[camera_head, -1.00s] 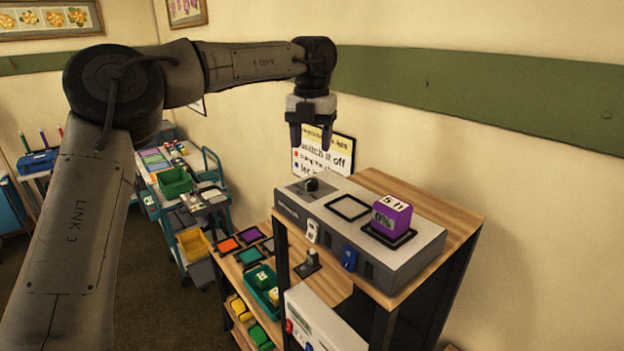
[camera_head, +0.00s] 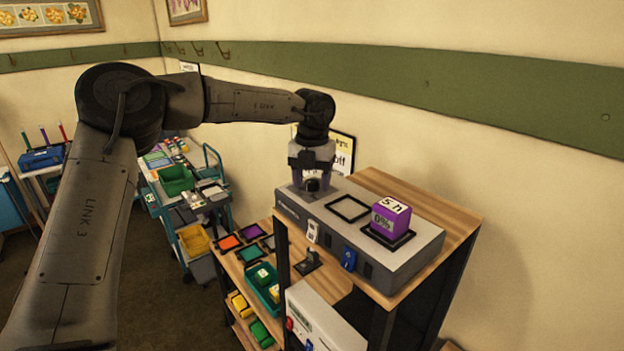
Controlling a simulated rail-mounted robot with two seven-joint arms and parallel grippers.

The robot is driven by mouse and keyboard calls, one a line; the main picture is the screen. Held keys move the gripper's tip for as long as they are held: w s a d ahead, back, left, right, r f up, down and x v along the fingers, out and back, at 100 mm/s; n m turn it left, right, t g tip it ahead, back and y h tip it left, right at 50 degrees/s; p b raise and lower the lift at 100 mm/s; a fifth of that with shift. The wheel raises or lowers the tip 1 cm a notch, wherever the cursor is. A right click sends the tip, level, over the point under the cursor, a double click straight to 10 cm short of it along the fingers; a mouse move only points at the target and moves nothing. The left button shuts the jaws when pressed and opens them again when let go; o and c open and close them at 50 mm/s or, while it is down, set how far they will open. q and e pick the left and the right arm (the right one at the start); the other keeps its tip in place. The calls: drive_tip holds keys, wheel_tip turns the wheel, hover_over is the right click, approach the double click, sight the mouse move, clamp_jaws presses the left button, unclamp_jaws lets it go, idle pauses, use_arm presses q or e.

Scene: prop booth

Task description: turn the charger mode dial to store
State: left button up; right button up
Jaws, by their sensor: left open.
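The grey charger (camera_head: 385,261) stands on the wooden shelf top. Its black mode dial (camera_head: 311,185) is at the left end of its top face. My left gripper (camera_head: 311,186) points down over the dial, open, with its fingers on either side of it. Whether the fingers touch the dial cannot be told, and the dial's markings are too small to read. A purple battery cube (camera_head: 391,214) marked "5h" and "0%" sits in the right black frame on the charger. The left black frame (camera_head: 347,208) is empty. My right gripper is not in view.
A white and a blue plug are on the charger's front. The wooden shelf top (camera_head: 440,209) is bare behind the charger. Lower shelves hold coloured frames and a green bin (camera_head: 262,287). A sign (camera_head: 342,151) hangs on the wall behind my gripper. A cart (camera_head: 190,205) stands at left.

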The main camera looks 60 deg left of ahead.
use_arm(q)
drive_tip(key=shift+c, duration=0.3)
drive_tip(key=c, duration=0.9)
drive_tip(key=shift+o, duration=0.2)
drive_tip(key=m, duration=0.3)
drive_tip(key=m+p, duration=0.1)
drive_tip(key=m, duration=0.1)
drive_tip(key=shift+m, duration=0.4)
drive_tip(key=m, duration=0.5)
drive_tip(key=shift+p, duration=0.35)
drive_tip(key=shift+m, duration=0.6)
